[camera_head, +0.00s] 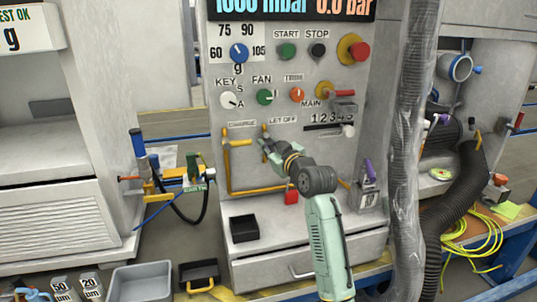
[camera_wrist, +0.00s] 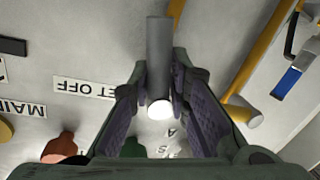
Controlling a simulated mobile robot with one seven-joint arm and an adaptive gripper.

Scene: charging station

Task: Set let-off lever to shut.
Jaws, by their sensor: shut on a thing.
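The LET OFF label (camera_head: 283,119) is on the grey panel. It shows upside down in the wrist view (camera_wrist: 84,90). My gripper (camera_head: 264,145) is at the panel just below the label, in front of the yellow pipework. In the wrist view my gripper (camera_wrist: 160,78) has its two fingers closed around a grey rod with a pale round end, the let-off lever (camera_wrist: 159,45). The rod runs up and down in that picture. My gripper hides most of the lever in the head view, and I cannot tell its set position.
The yellow CHARGE pipework (camera_head: 228,160) is just left of my gripper. Knobs and buttons sit above, including the green FAN knob (camera_head: 264,97). A black open box (camera_head: 244,228) is on the ledge below. A thick grey hose (camera_head: 408,130) hangs to the right.

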